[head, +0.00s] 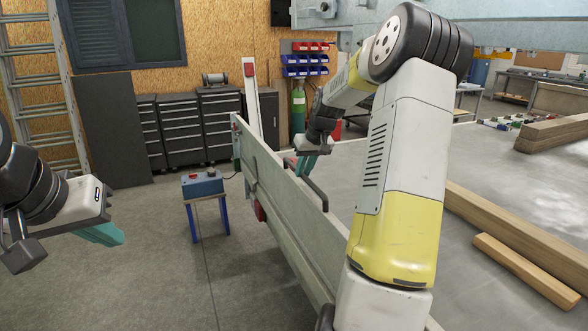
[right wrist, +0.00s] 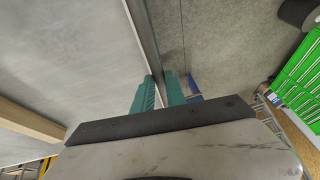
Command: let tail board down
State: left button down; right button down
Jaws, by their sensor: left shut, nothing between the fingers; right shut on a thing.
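The tail board (head: 290,205) is a long grey metal panel standing upright along the edge of the trailer bed (head: 360,160). A dark bar handle (head: 316,190) sits at its top edge. In the right wrist view the fingers of my right gripper (right wrist: 160,90) lie either side of a narrow grey strip, with bed to the left and floor to the right. My left gripper (head: 112,236) is shut and empty, over the floor at the left, well apart from the tail board.
A blue control box (head: 202,185) on a small stand is left of the tail board. A white post (head: 252,100) stands at its far end. Timber beams (head: 520,262) lie on the bed. Drawer cabinets (head: 185,130) line the wall. Floor left of the board is mostly clear.

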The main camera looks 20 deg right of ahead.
jog(key=a, duration=0.7)
jog(key=shift+s+f, duration=0.15)
jog(key=shift+s, duration=0.1)
jog(key=shift+d, duration=0.1)
jog(key=c, duration=1.4)
grip_release()
jog(key=shift+o, duration=0.2)
jog(key=a+v, duration=0.1)
jog(key=v, duration=0.6)
jog(key=shift+s+d+r, duration=0.2)
jog(key=shift+d+r, duration=0.15)
jog(key=shift+r, duration=0.05)
